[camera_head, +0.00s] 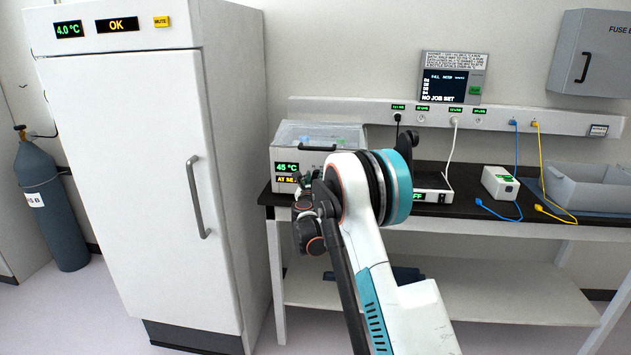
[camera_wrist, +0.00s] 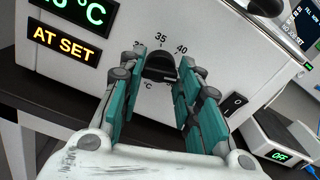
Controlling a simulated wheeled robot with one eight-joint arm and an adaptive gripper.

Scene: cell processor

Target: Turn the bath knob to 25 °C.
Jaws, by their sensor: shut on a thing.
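The water bath (camera_head: 316,140) is a white box with a clear lid at the left end of the bench. Its green display (camera_head: 287,167) reads 45 °C, with an amber "AT SET" line (camera_wrist: 64,43) below it in the wrist view. The black bath knob (camera_wrist: 160,67) is on the front panel, with 35 and 40 printed above it. My arm hides the knob in the head view.
A rocker switch (camera_wrist: 234,104) sits right of the knob on the bath. A device with an "OFF" display (camera_wrist: 280,156) stands to the right. The tall white refrigerator (camera_head: 135,180) is close on the left. A small white box (camera_head: 500,182) and a grey tub (camera_head: 590,188) are farther right.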

